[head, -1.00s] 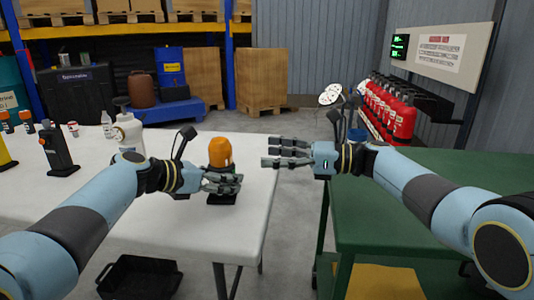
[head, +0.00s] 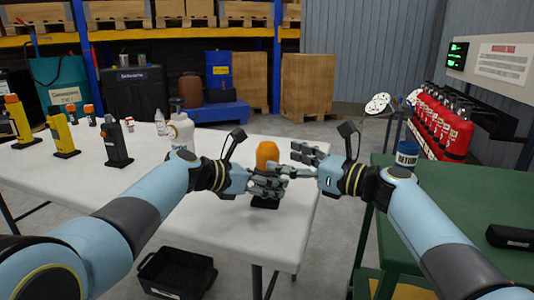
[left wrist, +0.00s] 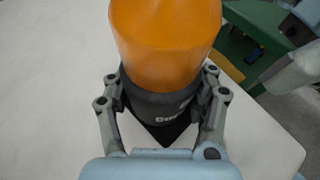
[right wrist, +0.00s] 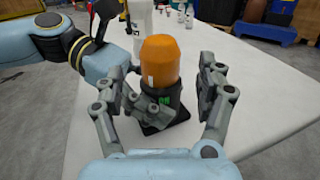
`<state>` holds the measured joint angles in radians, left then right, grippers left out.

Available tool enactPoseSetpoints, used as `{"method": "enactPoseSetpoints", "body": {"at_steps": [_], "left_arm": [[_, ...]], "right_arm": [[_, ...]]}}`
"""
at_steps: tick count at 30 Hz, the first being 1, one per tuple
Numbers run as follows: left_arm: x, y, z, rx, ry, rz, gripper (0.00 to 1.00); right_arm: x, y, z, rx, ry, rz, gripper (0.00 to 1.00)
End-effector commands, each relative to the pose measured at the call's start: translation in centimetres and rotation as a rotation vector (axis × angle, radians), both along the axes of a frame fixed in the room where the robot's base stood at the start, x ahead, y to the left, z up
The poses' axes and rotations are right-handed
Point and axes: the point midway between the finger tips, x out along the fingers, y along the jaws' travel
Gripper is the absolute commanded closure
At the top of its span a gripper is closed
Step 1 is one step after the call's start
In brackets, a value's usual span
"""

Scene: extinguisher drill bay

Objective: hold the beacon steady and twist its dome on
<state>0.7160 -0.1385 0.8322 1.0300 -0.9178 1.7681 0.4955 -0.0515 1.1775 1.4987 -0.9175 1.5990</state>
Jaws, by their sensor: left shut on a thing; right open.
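The beacon has an orange dome (head: 267,154) on a black base (head: 264,203) and stands upright near the table's right end. The dome also shows in the left wrist view (left wrist: 165,40) and the right wrist view (right wrist: 160,62). My left gripper (head: 272,184) is shut on the beacon's black body (left wrist: 160,112), one finger on each side, below the dome. My right gripper (head: 297,162) is open. In the right wrist view its fingers (right wrist: 165,100) are spread to either side of the beacon, nearer the camera, with a gap to the dome. "ON" in green shows on the base.
The white table (head: 200,225) also bears a white bottle (head: 180,135) and several black and yellow devices at the left. A green cart (head: 450,210) stands at the right with a blue container (head: 407,153). A black crate (head: 176,272) is on the floor.

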Motion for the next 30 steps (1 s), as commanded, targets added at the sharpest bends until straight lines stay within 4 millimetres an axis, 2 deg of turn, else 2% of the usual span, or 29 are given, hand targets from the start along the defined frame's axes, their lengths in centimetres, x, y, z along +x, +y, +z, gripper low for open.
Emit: {"method": "enactPoseSetpoints", "body": {"at_steps": [3, 9, 21, 30], "left_arm": [[0.0, 0.0, 0.0, 0.0, 0.0, 0.001, 0.93], [0.0, 0.0, 0.0, 0.001, -0.001, 0.001, 0.93], [0.0, 0.0, 0.0, 0.001, -0.001, 0.001, 0.93], [0.0, 0.0, 0.0, 0.001, -0.001, 0.001, 0.93]], "right_arm": [[1.5, 2.1, 0.1, 0.003, 0.0, 0.001, 0.27], [3.1, 4.1, 0.0, 0.0, 0.0, 0.0, 0.27], [3.5, 4.7, 0.0, -0.001, -0.001, 0.0, 0.28], [3.5, 4.7, 0.0, -0.001, -0.001, 0.0, 0.68]]}}
